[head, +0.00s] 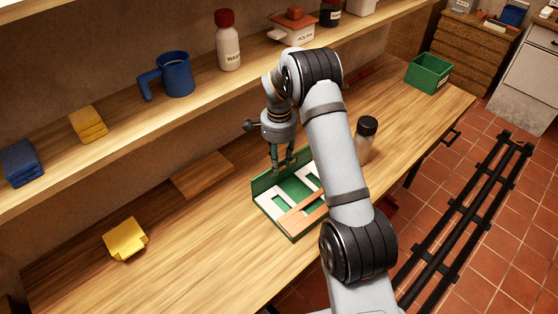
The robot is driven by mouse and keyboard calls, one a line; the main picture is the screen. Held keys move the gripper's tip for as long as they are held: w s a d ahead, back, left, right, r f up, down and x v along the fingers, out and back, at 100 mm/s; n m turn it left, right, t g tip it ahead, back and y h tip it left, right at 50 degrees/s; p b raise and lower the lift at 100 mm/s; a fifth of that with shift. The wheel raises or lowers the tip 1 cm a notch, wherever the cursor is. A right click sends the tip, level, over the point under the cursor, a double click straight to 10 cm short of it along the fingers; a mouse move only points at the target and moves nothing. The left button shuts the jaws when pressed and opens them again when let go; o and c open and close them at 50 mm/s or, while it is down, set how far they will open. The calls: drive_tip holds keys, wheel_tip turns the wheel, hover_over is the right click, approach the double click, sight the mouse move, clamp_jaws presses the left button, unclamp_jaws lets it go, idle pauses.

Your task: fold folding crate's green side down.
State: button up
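The folding crate (293,237) sits on the wooden worktop near its front edge. Its green side (262,186) stands up along the back left. White panels (271,207) and an orange-brown panel (304,217) lie flat within the crate's outline. My gripper (283,166) points down at the upper edge of the green side, near its middle. Two fingers show with a small gap between them. I cannot tell whether they touch the green side or how far they are open. My forearm hides the crate's right part.
A dark-capped jar (364,140) stands right of my arm. A green box (428,73) is at the far right end. A wooden board (203,175) and a yellow object (125,239) lie left of the crate. The shelf (120,150) runs behind, holding a blue mug (176,75).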

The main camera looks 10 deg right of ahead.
drive_tip(key=shift+c, duration=0.7)
clamp_jaws()
